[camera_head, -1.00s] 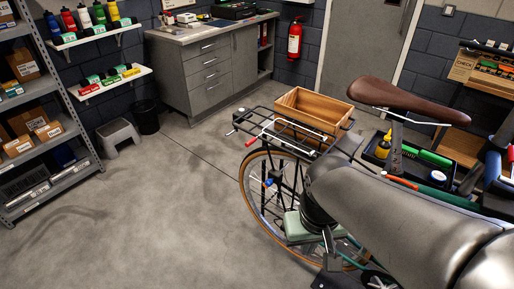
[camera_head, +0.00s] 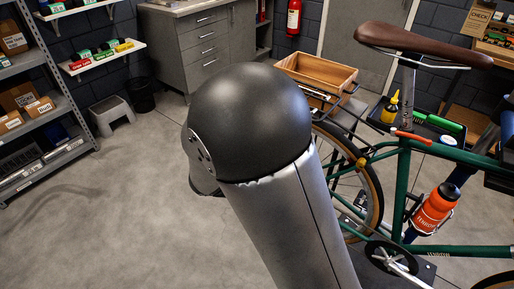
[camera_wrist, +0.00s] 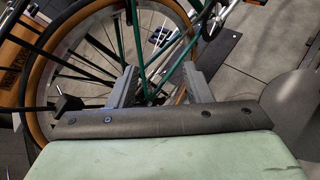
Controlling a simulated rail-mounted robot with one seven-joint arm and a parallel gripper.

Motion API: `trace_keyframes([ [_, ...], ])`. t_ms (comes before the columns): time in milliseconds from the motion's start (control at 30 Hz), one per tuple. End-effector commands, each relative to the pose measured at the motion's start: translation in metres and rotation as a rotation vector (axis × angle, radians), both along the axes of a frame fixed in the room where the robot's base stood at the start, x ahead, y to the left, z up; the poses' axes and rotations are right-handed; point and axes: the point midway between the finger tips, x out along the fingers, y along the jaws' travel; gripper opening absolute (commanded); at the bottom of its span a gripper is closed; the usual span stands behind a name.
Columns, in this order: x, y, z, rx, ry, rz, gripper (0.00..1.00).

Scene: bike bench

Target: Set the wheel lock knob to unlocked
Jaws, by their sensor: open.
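The bicycle's rear wheel (camera_head: 376,205) shows in the head view behind and to the right of my arm. My arm hides much of it and my gripper there. A small yellow-orange knob (camera_head: 362,162) sits by the wheel near the green frame (camera_head: 402,190); I cannot tell if it is the lock knob. In the wrist view, my gripper (camera_wrist: 160,88) is open and empty, its two grey fingers apart in front of the wheel (camera_wrist: 88,12) and green frame tubes (camera_wrist: 135,35). A black knob-like part (camera_wrist: 68,103) shows left of the fingers; its identity and setting are unclear.
A wooden crate (camera_head: 318,72) sits on the rear rack. The brown saddle (camera_head: 425,42) and orange bottle (camera_head: 433,208) are to the right. A grey step stool (camera_head: 112,113) and black bin (camera_head: 140,96) stand left. The floor at left is clear.

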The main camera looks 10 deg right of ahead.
Motion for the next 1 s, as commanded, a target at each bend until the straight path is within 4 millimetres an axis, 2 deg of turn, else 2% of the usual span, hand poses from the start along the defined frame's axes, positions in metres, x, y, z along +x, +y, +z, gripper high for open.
trace_keyframes([
  [33,0.019,0.021,-0.025,-0.117,0.027,0.128,0.45],
  [100,0.043,0.047,-0.037,-0.263,0.040,0.283,0.45],
  [200,0.066,0.085,-0.049,-0.429,0.042,0.457,0.45],
  [300,0.078,0.111,-0.055,-0.534,0.036,0.563,0.45],
  [400,0.084,0.123,-0.056,-0.581,0.031,0.612,0.45],
  [567,0.095,0.114,-0.054,-0.588,0.030,0.617,0.45],
  [1000,0.155,0.042,-0.055,-0.585,0.033,0.614,0.45],
])
